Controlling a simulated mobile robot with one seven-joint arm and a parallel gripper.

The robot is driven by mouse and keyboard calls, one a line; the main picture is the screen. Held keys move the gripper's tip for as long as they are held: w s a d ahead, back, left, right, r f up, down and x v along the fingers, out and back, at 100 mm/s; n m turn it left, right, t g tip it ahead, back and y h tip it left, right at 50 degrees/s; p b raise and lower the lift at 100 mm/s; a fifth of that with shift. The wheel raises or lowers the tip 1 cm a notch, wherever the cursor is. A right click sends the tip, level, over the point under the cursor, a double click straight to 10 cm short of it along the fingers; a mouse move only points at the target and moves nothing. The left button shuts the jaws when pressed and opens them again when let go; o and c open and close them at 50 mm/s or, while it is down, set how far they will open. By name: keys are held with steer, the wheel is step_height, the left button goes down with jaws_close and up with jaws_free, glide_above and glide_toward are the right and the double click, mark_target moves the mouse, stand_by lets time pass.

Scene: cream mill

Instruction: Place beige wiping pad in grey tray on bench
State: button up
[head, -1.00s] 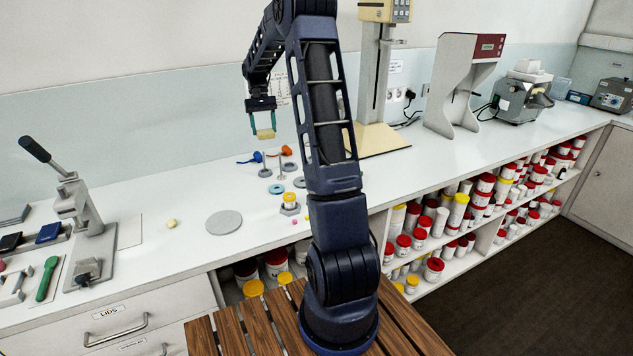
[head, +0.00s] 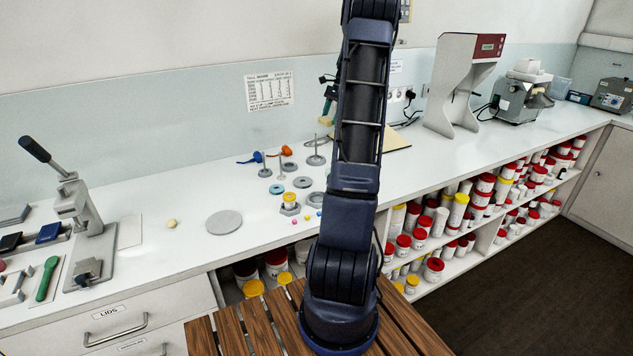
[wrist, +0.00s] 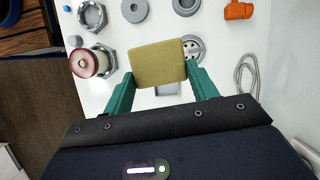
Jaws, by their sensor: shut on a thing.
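The beige wiping pad (wrist: 157,62) is a small square block held between the green fingers of my gripper (wrist: 162,82) in the wrist view. My gripper (head: 327,104) is partly hidden by my arm in the head view, above the back of the bench. A bit of the pad (head: 324,120) shows below it. A grey tray (head: 29,243) with a black piece (head: 10,242) and a blue piece (head: 48,233) lies at the far left of the bench, well away from my gripper.
A lever press (head: 85,215) stands right of the tray. Weights, rings and an orange item (head: 286,151) lie on the bench near my arm. A grey disc (head: 224,222) lies flat left of them. A tall grey machine (head: 462,80) stands to the right.

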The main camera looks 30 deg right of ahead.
steer(key=shift+m, duration=0.6)
steer(key=f, duration=0.6)
steer(key=d+f, duration=0.1)
steer(key=f, duration=0.6)
steer(key=d+f, duration=0.1)
steer(key=f, duration=0.6)
steer(key=shift+s+d, duration=0.2)
steer(key=shift+s, duration=0.15)
steer(key=o, duration=1)
steer(key=shift+f, duration=0.1)
steer(key=shift+o, duration=0.2)
